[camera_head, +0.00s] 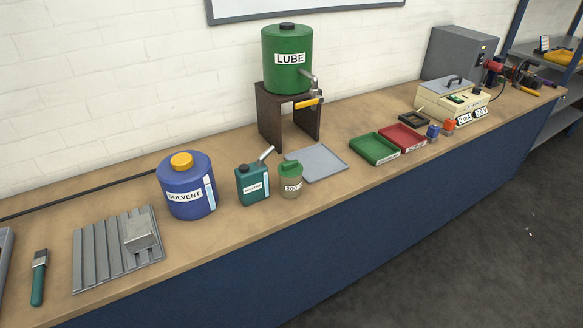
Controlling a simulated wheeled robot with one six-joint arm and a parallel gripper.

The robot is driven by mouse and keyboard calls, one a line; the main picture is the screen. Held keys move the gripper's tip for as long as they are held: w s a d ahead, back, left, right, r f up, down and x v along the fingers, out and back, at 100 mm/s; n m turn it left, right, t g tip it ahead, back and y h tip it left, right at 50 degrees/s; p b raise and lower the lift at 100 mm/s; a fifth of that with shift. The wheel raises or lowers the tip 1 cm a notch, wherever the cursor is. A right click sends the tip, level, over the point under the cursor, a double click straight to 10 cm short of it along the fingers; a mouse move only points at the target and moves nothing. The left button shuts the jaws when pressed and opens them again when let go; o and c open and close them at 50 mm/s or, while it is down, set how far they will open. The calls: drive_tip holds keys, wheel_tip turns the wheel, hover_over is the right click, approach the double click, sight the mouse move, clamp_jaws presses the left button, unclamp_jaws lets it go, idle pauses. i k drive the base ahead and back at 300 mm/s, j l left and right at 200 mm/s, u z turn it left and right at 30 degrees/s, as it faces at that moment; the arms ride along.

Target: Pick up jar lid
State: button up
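A small jar (291,187) with a white label reading roughly "200" stands upright near the front edge of the bench, left of the middle. A green lid (289,168) sits on top of the jar, with a raised part on it. To its left and close by is a dark green solvent can (252,186) with a grey spout. My gripper is not in view.
A blue SOLVENT drum (186,185) stands left of the can. A grey tray (317,163) lies behind and right of the jar, below a LUBE tank (287,60) on a dark stand (271,123). Green (374,149) and red (403,139) trays sit farther right.

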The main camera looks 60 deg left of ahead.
sight(290, 169)
drive_tip(key=j+u, duration=0.3)
drive_tip(key=j, duration=0.15)
drive_tip(key=i+j+u, duration=0.1)
drive_tip(key=j+u, duration=0.25)
drive_tip(key=i+j+u, duration=0.1)
drive_tip(key=j+u, duration=0.2)
drive_tip(key=j, duration=0.2)
drive_tip(key=i+j+u, duration=0.15)
drive_tip(key=j+u, duration=0.15)
drive_tip(key=j, duration=0.1)
